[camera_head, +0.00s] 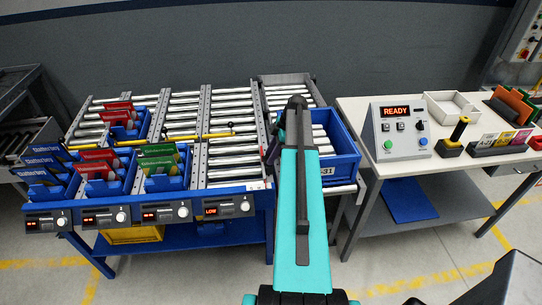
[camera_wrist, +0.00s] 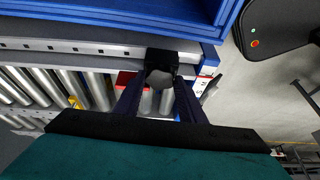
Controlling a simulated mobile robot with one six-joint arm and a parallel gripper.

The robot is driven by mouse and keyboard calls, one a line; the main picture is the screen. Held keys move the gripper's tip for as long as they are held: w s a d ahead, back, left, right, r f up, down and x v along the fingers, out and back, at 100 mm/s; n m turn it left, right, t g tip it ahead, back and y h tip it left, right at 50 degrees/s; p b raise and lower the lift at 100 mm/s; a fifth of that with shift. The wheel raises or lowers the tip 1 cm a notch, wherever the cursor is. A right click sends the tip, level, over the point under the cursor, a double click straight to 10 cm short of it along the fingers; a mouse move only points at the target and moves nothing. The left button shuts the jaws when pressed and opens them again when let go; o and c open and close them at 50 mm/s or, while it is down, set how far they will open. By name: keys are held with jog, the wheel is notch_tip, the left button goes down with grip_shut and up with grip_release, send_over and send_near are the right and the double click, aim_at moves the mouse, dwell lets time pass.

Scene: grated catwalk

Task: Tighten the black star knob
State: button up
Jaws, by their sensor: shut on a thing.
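My gripper (camera_wrist: 159,88) shows in the wrist view with its two dark fingers on either side of a dark, round-faced knob (camera_wrist: 160,78). The gripper is shut on this knob. The knob sits against a black block (camera_wrist: 165,56) at the end of a grey rail (camera_wrist: 85,47). The fingers and shadow hide the knob's outline, so I cannot make out its star lobes or how tight it is. In the head view my teal arm covers the knob and most of the gripper.
A blue bin (camera_head: 340,150) stands on the roller rack beside my arm; its blue wall (camera_wrist: 125,14) lies close to the gripper in the wrist view. Blue trays with coloured packets fill the rack's left. A white table (camera_head: 440,165) with a READY control box (camera_head: 401,130) stands right.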

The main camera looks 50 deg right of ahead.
jog(key=m+b, duration=0.2)
jog(key=b, duration=0.1)
jog(key=m+t+h+b, duration=0.1)
jog(key=m, duration=0.1)
jog(key=shift+s+a+f, duration=0.2)
jog(key=shift+a+f, duration=0.05)
jog(key=m+h+b, duration=0.1)
jog(key=m+b, duration=0.1)
jog(key=m, duration=0.1)
jog(key=shift+a+r+t, duration=0.1)
jog(key=shift+t, duration=0.2)
jog(key=shift+r+m+h+b, duration=0.1)
jog(key=shift+m+h+b, duration=0.45)
jog(key=shift+m, duration=0.35)
jog(key=o, duration=1)
jog(key=shift+o, duration=0.2)
jog(key=shift+r, duration=0.15)
jog(key=b+v, duration=0.3)
jog(key=v, duration=1)
jog(key=shift+s+r, duration=0.2)
jog(key=shift+r, duration=0.1)
